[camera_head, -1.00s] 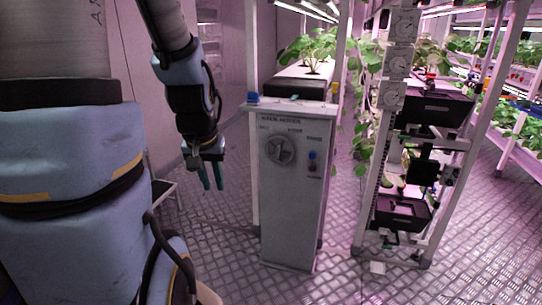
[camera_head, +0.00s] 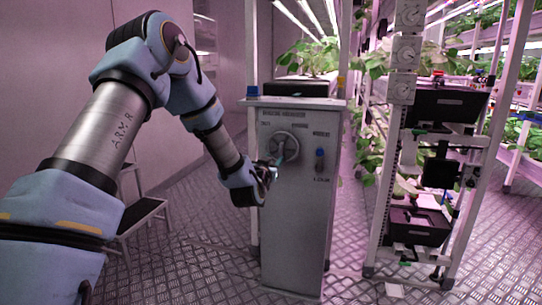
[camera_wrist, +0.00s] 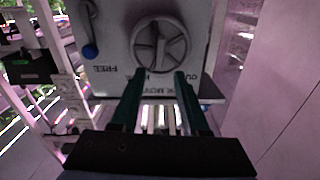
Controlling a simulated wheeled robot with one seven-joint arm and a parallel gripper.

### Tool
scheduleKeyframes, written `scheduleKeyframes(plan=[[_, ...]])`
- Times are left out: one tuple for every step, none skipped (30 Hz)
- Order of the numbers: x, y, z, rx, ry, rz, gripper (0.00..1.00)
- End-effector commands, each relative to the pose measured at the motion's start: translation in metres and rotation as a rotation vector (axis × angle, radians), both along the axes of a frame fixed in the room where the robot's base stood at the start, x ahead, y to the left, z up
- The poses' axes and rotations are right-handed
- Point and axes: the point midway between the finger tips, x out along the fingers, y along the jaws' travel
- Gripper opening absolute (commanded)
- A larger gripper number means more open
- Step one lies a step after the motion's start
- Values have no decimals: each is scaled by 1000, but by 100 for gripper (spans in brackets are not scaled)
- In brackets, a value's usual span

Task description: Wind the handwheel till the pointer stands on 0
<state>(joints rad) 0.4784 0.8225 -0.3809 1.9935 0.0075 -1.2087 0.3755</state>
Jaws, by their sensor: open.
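My gripper (camera_head: 276,161) is at the wheel's lower left in the head view. In the wrist view, my gripper (camera_wrist: 161,74) is open, its two dark green fingers apart with their tips at the wheel's near edge. Nothing is between them. I cannot tell whether they touch the wheel. No pointer or 0 mark is readable.
A blue-knobbed lever (camera_head: 320,155) is beside the wheel; the wrist view shows "FREE" near it. Several white dials (camera_head: 405,53) are on the rack post at right, their readings too small. Black trays (camera_head: 420,226) are on that rack. A step stool (camera_head: 140,212) stands at left.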

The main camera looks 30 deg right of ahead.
Motion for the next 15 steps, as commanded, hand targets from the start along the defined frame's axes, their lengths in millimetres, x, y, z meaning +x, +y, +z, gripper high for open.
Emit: scheduleKeyframes(plan=[[6,-5,2,-1,-2,1,45],[9,-8,2,-1,-2,1,45],[15,-12,1,-2,0,2,45],[19,-16,1,-2,0,2,45],[23,-20,1,-1,1,1,45],[29,-26,1,-2,1,1,45],[33,-30,1,-2,1,1,45],[37,-34,1,-2,1,1,45],[43,-39,1,-2,1,1,45],[47,-42,1,-1,1,1,45],[50,-45,1,-1,1,2,45],[55,-49,1,0,1,1,45],[58,-52,1,-1,1,2,45],[60,-55,1,0,1,1,45],[64,-58,1,1,2,1,45]])
